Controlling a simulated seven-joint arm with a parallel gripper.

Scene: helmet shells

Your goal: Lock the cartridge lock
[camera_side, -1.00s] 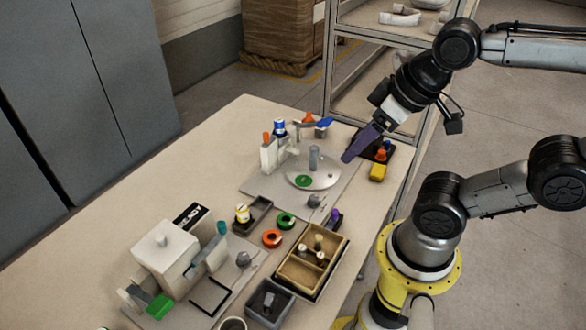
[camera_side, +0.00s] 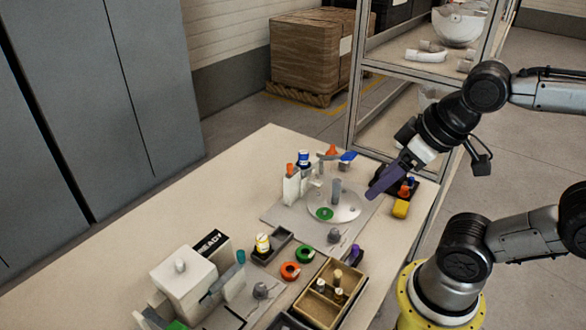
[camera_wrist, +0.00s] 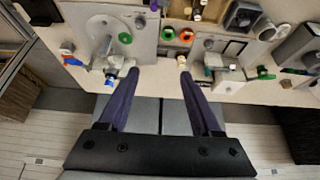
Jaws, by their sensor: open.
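My gripper (camera_side: 374,192) has long purple fingers. In the side view it hangs at the right edge of the round fixture, above the table. In the wrist view its fingers (camera_wrist: 159,73) are spread apart with nothing between them. The fixture has a pale round plate (camera_side: 349,211) with a grey post (camera_side: 336,190) and a green disc (camera_side: 324,213). Behind it is a blue lever-like piece (camera_side: 346,156) beside an orange knob (camera_side: 331,150). I cannot tell which part is the cartridge lock, or its state.
A white block (camera_side: 291,187) and blue-capped bottle (camera_side: 304,158) stand behind the plate. Orange (camera_side: 290,270) and green rings, a divided wooden box (camera_side: 322,302) and a white machine (camera_side: 183,277) lie nearer.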

